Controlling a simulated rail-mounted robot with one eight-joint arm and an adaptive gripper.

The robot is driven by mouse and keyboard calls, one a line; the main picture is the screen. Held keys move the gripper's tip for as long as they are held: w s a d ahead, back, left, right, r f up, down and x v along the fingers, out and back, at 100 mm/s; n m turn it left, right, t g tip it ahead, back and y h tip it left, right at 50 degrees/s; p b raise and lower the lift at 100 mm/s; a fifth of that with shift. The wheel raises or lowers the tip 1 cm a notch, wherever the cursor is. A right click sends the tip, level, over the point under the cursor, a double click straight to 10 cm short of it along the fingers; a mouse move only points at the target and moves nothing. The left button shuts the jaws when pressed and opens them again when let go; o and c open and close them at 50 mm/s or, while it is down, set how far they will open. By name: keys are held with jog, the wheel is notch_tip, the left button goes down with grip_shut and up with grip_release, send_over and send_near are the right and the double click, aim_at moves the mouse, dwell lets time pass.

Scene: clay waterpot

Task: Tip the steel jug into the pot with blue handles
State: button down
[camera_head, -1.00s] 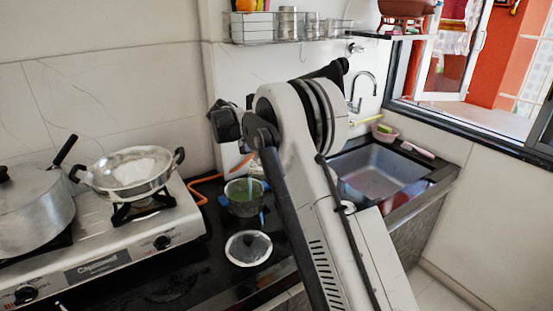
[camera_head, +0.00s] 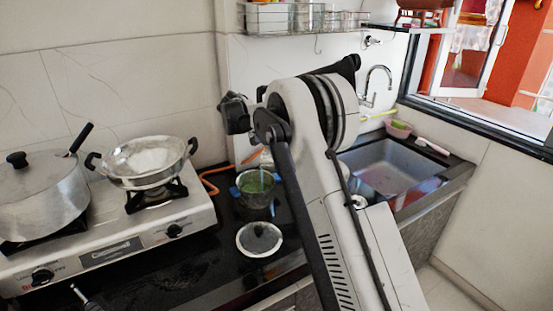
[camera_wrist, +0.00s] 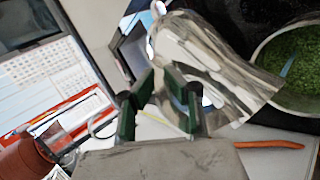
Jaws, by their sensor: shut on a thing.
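The steel jug (camera_wrist: 205,62) is shiny and held between the dark green-padded fingers of my gripper (camera_wrist: 160,98). In the wrist view it lies tilted, its wide end pointing to the lower right, overlapping the pot's near edge in the picture. I cannot tell whether it touches the rim or whether anything flows. The pot with blue handles (camera_head: 240,194) stands on the dark counter right of the stove, with green contents. It also shows at the right edge of the wrist view (camera_wrist: 264,48). In the head view my arm hides the jug and the fingers.
A round steel lid (camera_head: 259,239) lies in front of the pot. A stove (camera_head: 150,235) with a wok (camera_head: 147,177) and a large lidded pot (camera_head: 40,205) is on the left. An orange hose (camera_head: 209,187) runs behind. The sink (camera_head: 385,172) is on the right.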

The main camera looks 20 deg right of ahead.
jog(key=shift+w+a+r+g+h+b, duration=0.35)
jog(key=shift+a+r+h, duration=0.15)
jog(key=shift+h, duration=0.1)
dwell(0.5)
